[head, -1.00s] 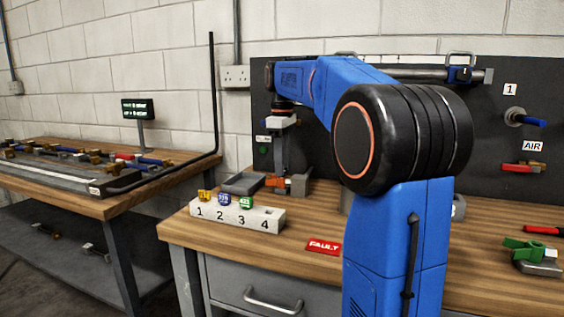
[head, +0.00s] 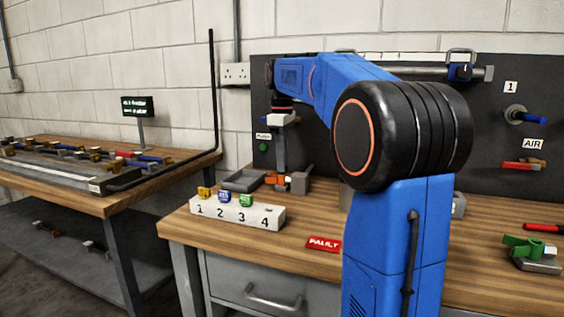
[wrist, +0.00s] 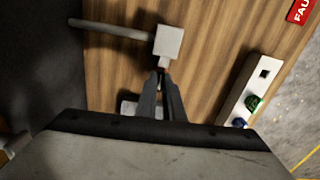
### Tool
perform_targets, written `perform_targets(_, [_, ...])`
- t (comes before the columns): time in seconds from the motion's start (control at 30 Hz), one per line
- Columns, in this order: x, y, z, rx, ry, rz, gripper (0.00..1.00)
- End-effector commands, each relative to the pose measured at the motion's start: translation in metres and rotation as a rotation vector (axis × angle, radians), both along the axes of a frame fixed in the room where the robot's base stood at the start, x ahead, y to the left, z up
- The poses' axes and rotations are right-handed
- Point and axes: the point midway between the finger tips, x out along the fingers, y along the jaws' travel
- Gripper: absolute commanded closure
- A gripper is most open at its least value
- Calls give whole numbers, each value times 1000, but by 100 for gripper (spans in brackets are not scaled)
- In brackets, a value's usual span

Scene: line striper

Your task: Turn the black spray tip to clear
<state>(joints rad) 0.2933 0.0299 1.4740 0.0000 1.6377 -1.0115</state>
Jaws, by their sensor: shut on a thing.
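My gripper (wrist: 161,88) points down at the back of the bench, beside a pale grey block (wrist: 168,42) with a rod running left from it in the wrist view. The fingers are shut on a small dark piece right at the block, which I take to be the black spray tip; the fingers hide most of it, and its turn angle cannot be read. In the head view my gripper (head: 279,152) stands over an orange part (head: 276,179) next to the grey block (head: 299,184).
A numbered rack (head: 238,212) holds yellow, blue and green tips in 1 to 3; hole 4 is empty. A grey tray (head: 243,182) lies behind it. A red FAULT tag (head: 323,244) lies on the bench. A small display (head: 136,107) stands on the left bench.

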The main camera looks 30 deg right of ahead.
Motion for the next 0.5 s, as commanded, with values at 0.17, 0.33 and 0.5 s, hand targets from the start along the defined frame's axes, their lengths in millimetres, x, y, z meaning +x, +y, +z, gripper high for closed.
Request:
perform_targets(0.17, [0,0,0,0,0,172,100])
perform_targets(0.33, [0,0,0,0,0,341,100])
perform_targets(0.5, [0,0,0,0,0,510,100])
